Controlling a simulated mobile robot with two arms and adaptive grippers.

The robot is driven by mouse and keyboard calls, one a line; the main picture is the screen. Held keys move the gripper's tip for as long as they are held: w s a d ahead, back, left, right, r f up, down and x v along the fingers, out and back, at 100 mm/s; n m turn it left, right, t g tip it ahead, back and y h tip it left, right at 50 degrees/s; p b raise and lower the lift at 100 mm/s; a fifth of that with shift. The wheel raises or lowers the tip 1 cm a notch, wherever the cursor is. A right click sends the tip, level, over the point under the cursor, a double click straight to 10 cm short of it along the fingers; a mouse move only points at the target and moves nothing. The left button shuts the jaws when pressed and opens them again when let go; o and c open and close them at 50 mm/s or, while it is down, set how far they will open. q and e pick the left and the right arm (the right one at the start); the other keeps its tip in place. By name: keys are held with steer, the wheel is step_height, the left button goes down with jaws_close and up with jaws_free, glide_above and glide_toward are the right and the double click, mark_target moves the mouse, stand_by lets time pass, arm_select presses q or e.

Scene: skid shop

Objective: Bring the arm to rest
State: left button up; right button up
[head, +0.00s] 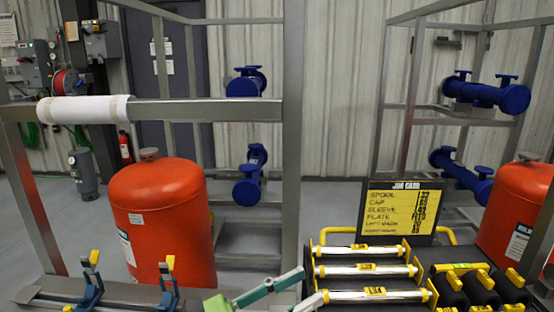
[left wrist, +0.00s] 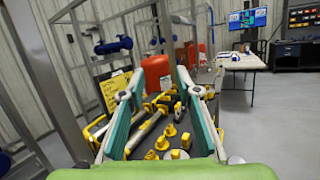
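My left gripper (head: 305,286) shows at the bottom middle of the head view. Its two teal-lined fingers point right, toward the tray of silver tubes (head: 362,269). In the left wrist view the left gripper (left wrist: 160,76) has its fingers wide apart. Nothing is held between them; the tray and its yellow-ended parts show beyond and below. Whether the fingers touch the tray cannot be told. My right gripper is in neither view.
A job card (head: 401,208) stands behind the tray. Orange tanks (head: 163,225) stand left and right among metal frames. A white sleeve (head: 85,109) wraps the left rail. Blue clamps (head: 91,284) stand on the front beam. A white table (left wrist: 243,62) is farther off.

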arm_select(q)
steer(key=w+a+f+n+t+y, duration=0.1)
steer(key=w+a+n+t+y, duration=0.3)
steer(key=n, duration=0.7)
steer(key=w+a+n+t+y, duration=0.3)
steer(key=a+n+t+y, duration=0.35)
steer(key=n, duration=0.35)
steer(key=s+a+f+n+g+y, duration=0.35)
steer(key=a+f+n, duration=0.25)
steer(key=f+n, duration=0.35)
steer(key=s+a+f+n+g+y, duration=0.2)
steer(key=a+f+n+y, duration=0.35)
steer(key=f+n, duration=0.4)
steer(key=s+a+f+n+g, duration=0.1)
steer(key=s+f+n+g, duration=0.5)
steer(key=s, duration=0.5)
steer(key=s+a+f+n+g, duration=0.1)
steer(key=s+f+n+g, duration=0.25)
steer(key=s+f, duration=0.6)
step_height(320, 180, down, 24)
steer(key=s+m+g, duration=0.1)
steer(key=g, duration=0.1)
steer(key=s+a+f, duration=0.2)
steer(key=s+f, duration=1.5)
steer(key=s, duration=0.1)
steer(key=shift+a+f+g, duration=0.25)
steer(key=shift+a+g, duration=0.15)
steer(key=shift+g, duration=0.05)
steer(key=shift+m+h, duration=0.25)
